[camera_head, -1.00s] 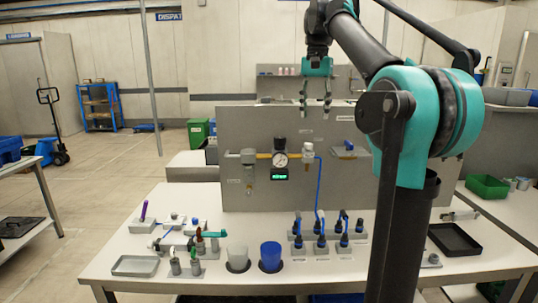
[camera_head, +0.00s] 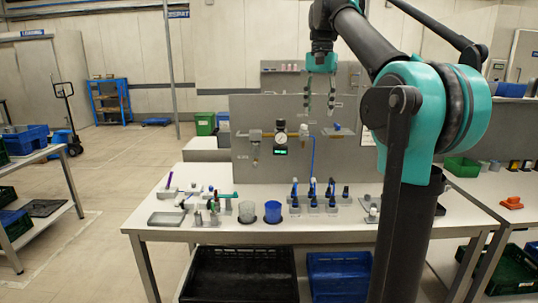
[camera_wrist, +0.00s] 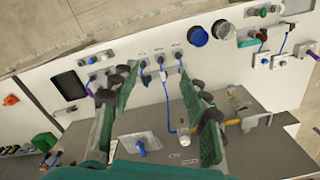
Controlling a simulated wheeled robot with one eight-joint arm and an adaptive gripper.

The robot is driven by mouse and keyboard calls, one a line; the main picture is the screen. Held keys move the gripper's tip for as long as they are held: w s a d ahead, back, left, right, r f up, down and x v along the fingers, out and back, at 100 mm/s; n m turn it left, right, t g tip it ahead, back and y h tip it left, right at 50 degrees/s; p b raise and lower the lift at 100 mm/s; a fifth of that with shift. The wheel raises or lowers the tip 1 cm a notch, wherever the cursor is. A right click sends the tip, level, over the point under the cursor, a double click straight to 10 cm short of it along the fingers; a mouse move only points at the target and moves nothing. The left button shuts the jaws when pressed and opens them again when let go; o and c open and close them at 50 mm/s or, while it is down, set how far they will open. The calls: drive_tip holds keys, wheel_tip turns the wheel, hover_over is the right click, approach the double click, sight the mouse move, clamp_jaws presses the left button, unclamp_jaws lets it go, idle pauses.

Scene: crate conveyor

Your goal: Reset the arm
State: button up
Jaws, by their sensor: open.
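My gripper (camera_head: 319,106) hangs from my raised teal and black arm in the head view, fingers pointing down. It is open, with nothing between the fingers. In the picture it overlaps the grey upright panel (camera_head: 345,160) at the back of the workbench (camera_head: 330,228). In the wrist view my gripper (camera_wrist: 158,75) has its two green and black fingers spread apart, with the panel and bench beyond them. No contact with the bench shows.
A gauge (camera_head: 280,139) and blue hose sit on the panel. A black crate (camera_head: 245,272) and a blue crate (camera_head: 338,275) are below. Floor at left between tables is open.

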drive_tip(key=s+d+f+n+t, duration=0.1)
drive_tip(key=s+f+n, duration=0.15)
drive_tip(key=f, duration=1.05)
drive_tip(key=s+d+f+n+t, duration=0.1)
drive_tip(key=s+d+f, duration=0.15)
drive_tip(key=f, duration=1.15)
drive_tip(key=s+f+n+t, duration=0.2)
drive_tip(key=s+f, duration=1.5)
drive_tip(key=f, duration=0.4)
drive_tip(key=shift+s+d, duration=0.3)
drive_tip(key=shift+s, duration=0.05)
